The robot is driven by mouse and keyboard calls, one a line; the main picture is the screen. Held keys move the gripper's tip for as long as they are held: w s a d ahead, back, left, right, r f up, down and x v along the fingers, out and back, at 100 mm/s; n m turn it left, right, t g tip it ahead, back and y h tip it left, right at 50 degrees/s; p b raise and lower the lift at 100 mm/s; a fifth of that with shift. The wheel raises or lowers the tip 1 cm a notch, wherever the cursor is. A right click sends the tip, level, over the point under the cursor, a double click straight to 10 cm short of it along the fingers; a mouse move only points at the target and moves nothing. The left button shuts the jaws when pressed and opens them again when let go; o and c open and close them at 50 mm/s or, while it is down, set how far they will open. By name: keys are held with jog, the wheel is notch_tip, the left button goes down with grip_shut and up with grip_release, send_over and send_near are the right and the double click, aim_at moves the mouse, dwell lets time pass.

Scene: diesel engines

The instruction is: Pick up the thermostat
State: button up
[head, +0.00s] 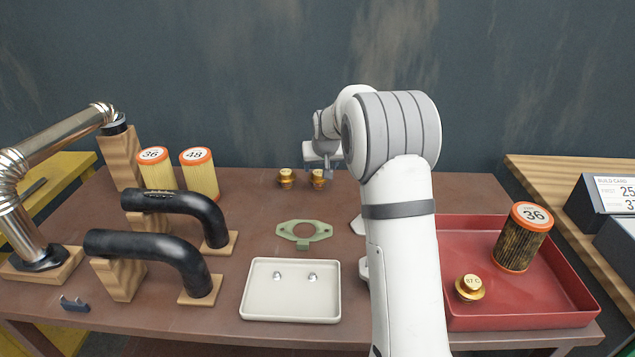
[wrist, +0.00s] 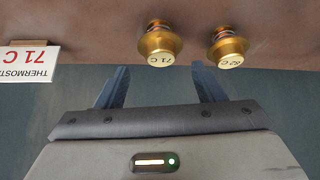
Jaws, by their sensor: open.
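Two brass thermostats stand side by side at the back of the brown table in the head view, a left one (head: 286,178) and a right one (head: 318,178). In the wrist view one thermostat (wrist: 160,45) reads 71 C and the other (wrist: 228,50) seems to read 82 C. My gripper (wrist: 161,78) is open and empty, with the 71 C thermostat beyond the gap between its fingertips, not between the fingers. In the head view my gripper (head: 324,163) is by the right thermostat, partly hidden by my arm. A third brass thermostat (head: 469,288) sits in the red tray.
A card (wrist: 28,62) reads thermostat 71 C. The red tray (head: 570,285) also holds a dark filter (head: 521,238). A white tray (head: 262,310), green gasket (head: 304,231), black hoses (head: 150,245) and two yellow filters (head: 200,178) are on the table.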

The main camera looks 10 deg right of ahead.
aim_at(319, 172)
jog(key=x, duration=0.8)
jog(key=shift+p, duration=0.4)
jog(key=shift+r, duration=0.1)
jog(key=c, duration=0.7)
